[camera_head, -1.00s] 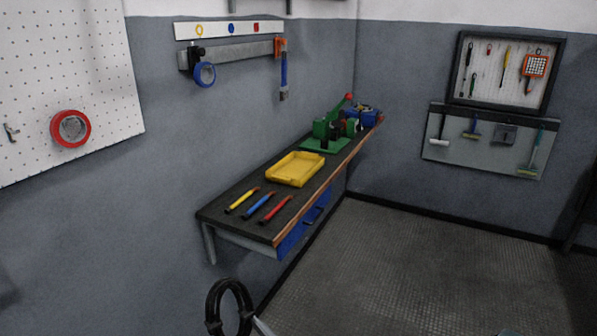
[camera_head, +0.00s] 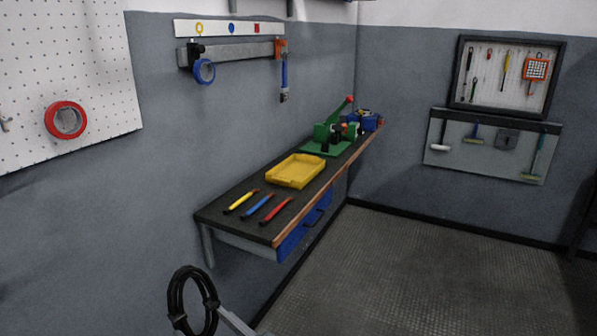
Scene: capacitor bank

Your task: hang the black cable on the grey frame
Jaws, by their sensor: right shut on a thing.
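The black cable (camera_head: 176,300) is a coil bound with dark ties, hanging upright at the bottom edge of the head view. My right gripper (camera_head: 214,304) is shut on the right side of the coil; only a light grey part of it shows, reaching in from below. My left gripper is out of view. I cannot tell which thing is the grey frame; a grey rail (camera_head: 232,53) on the left wall holds a roll of blue tape (camera_head: 204,71) and a blue tool. The lower ends of a dark grey structure (camera_head: 232,6) show at the top edge.
A dark wall bench (camera_head: 222,216) carries a yellow tray (camera_head: 295,171), three coloured tools and a green press (camera_head: 327,138). A white pegboard (camera_head: 65,65) hangs at the left, tool boards (camera_head: 440,155) on the far wall. The floor (camera_head: 420,265) at right is clear.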

